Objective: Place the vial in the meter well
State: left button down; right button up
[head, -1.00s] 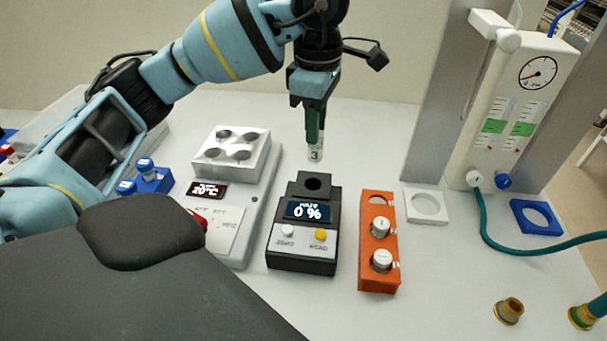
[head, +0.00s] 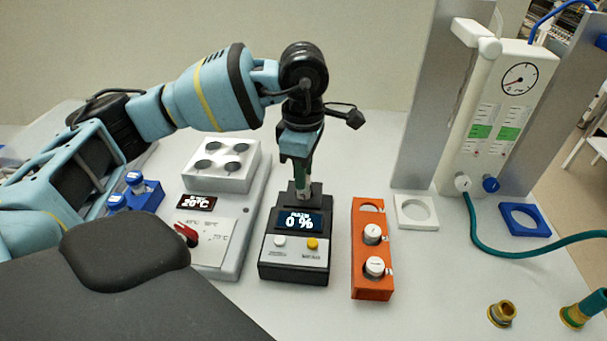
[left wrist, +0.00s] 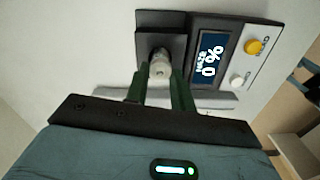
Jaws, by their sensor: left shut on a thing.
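The meter (head: 296,246) is a black box with a lit display reading 0 % and a white and a yellow button. Its raised well block (head: 314,190) is at the back. My left gripper (head: 302,188) is above the well, shut on the vial (head: 302,194), which is upright with its lower end at the well mouth. In the left wrist view the green fingers (left wrist: 160,92) grip the vial (left wrist: 160,66) in front of the well block (left wrist: 152,20). How deep the vial sits in the well is hidden. My right gripper is not in view.
An orange rack (head: 372,285) with two white-capped vials stands right of the meter. A heater block (head: 222,180) with a 20°C display stands left. A white ring holder (head: 417,224), blue holder (head: 545,232), gauge panel (head: 500,130) and teal hose (head: 510,255) are at right.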

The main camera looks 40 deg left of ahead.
pick_arm(q)
jog(key=shift+f, duration=0.75)
jog(key=shift+f, duration=0.15)
jog(key=c, duration=1.2)
grip_release()
notch_tip(320, 180, up, 12)
jog(key=shift+r, duration=0.15)
